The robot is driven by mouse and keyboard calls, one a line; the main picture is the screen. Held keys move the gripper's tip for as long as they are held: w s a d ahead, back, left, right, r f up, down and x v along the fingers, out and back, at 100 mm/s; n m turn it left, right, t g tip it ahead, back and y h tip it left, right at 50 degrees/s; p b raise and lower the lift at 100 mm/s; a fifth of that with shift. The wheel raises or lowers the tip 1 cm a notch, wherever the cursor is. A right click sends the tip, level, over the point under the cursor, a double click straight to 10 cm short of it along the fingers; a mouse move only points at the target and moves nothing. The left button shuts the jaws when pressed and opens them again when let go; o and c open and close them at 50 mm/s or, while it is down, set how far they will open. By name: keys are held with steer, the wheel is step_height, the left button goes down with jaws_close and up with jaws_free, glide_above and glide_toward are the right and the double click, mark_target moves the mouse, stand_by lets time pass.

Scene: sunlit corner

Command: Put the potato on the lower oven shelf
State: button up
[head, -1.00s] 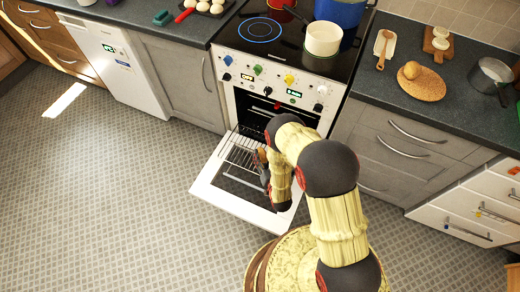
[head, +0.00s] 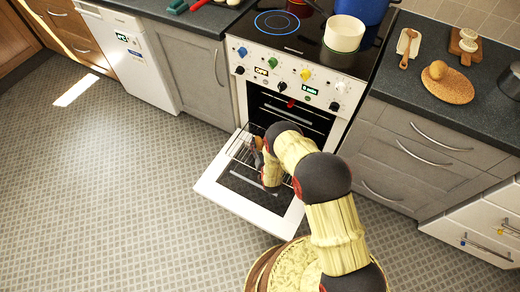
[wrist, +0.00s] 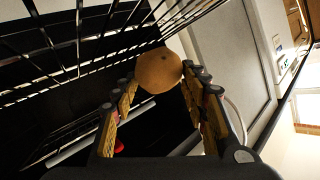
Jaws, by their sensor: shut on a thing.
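The potato (wrist: 158,69) is round and brown and sits between the fingertips of my gripper (wrist: 161,80) in the wrist view. The gripper is shut on it. In the head view my gripper (head: 260,149) is mostly hidden behind my arm, at the oven opening above the open door. The oven (head: 294,104) has its door (head: 217,190) folded down. A wire shelf (head: 243,151) shows at the opening. In the wrist view wire shelf bars (wrist: 62,68) run beside and past the potato, close to it. I cannot tell which shelf level they are.
A cream pot (head: 344,34) and a blue pot (head: 362,8) stand on the hob. A round cork mat (head: 455,90) with a brown lump (head: 438,70) lies on the right counter. A dishwasher (head: 127,58) stands at the left. The floor left of the oven door is clear.

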mark_target(260, 148)
step_height(260, 148, down, 3)
steer(key=shift+f+b, duration=0.1)
steer(key=shift+b, duration=0.35)
steer(key=o, duration=1.3)
steer(key=p+v, duration=0.4)
steer(key=v, duration=0.8)
steer(key=shift+s+d, duration=0.1)
